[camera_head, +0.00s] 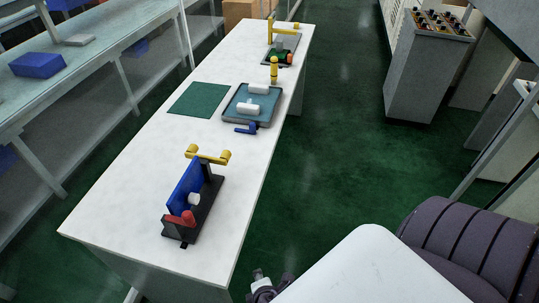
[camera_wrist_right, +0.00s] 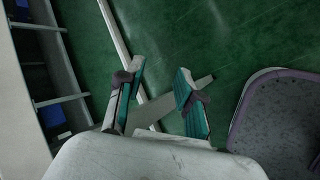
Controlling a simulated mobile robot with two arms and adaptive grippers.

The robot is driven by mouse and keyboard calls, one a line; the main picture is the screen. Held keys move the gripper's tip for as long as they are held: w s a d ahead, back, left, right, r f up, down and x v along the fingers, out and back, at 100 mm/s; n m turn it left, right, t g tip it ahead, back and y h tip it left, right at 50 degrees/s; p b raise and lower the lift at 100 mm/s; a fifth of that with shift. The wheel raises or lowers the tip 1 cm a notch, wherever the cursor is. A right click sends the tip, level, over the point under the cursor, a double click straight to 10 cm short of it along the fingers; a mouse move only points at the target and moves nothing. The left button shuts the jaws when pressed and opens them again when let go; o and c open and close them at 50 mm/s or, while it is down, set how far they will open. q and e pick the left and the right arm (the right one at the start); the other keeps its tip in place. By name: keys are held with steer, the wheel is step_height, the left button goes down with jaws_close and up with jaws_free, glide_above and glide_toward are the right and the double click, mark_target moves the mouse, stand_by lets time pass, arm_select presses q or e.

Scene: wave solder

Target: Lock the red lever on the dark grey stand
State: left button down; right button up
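The dark grey stand (camera_head: 207,194) is on the near part of the white table in the head view. A blue panel (camera_head: 186,186) stands upright along it. The red lever (camera_head: 180,219) is at the stand's near left end, and a white knob (camera_head: 193,199) is beside the panel. A yellow two-ended bar (camera_head: 208,155) is at the far end. My right gripper (camera_wrist_right: 156,78) is open and empty in the right wrist view, with teal pads, above the green floor. It is well away from the stand. My left gripper is not in view.
The white table (camera_head: 130,200) also bears a green mat (camera_head: 199,99), a grey-blue tray (camera_head: 232,112) with white parts, a blue piece (camera_head: 246,129) and another yellow fixture (camera_head: 284,33) farther back.

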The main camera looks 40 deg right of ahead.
steer(key=shift+s+d+f+g, duration=0.15)
steer(key=shift+s+f, duration=0.2)
steer(key=shift+f, duration=0.4)
steer(key=shift+s+d+f+g, duration=0.15)
steer(key=shift+s+f, duration=0.15)
steer(key=shift+f, duration=0.45)
